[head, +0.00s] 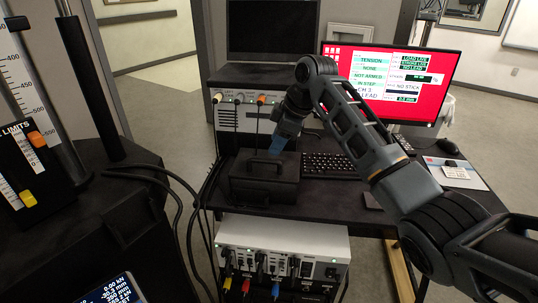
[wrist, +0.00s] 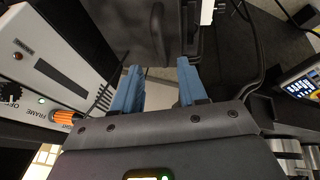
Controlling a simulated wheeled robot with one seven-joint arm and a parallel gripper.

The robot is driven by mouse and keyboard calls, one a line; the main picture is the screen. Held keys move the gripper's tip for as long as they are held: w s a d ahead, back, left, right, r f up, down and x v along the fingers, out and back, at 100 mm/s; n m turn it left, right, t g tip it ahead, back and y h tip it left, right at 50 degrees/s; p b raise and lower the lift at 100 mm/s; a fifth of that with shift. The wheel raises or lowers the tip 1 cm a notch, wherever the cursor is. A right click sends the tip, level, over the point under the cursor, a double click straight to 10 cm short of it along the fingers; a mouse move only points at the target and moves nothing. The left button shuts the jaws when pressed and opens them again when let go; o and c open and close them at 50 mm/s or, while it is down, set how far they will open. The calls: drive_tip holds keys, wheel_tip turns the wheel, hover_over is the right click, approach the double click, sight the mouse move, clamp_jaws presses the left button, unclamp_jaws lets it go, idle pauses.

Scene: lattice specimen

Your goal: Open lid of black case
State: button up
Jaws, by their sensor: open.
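The black case (head: 262,190) sits on the dark desk with its lid down. A black handle (head: 266,163) arches over the top of the lid. In the wrist view the dark case (wrist: 115,22) fills the top middle, with the handle (wrist: 160,38) beyond the fingertips. My gripper (head: 280,141) has blue fingers and is just above the back part of the case in the head view. In the wrist view my gripper (wrist: 158,68) is open, its two fingers apart with nothing between them. I cannot tell whether a fingertip touches the lid.
A white instrument box (head: 243,119) with orange-plugged cables stands behind the case. A keyboard (head: 331,166) lies right of it, below a red-screened monitor (head: 389,84). Cables hang along the desk's left edge. A white connector box (head: 283,243) is below the desk.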

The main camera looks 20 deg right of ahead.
sight(269, 161)
drive_tip(key=x, duration=0.6)
drive_tip(key=shift+w+a+f, duration=0.1)
drive_tip(key=shift+f, duration=0.2)
drive_tip(key=shift+c, duration=0.3)
clamp_jaws()
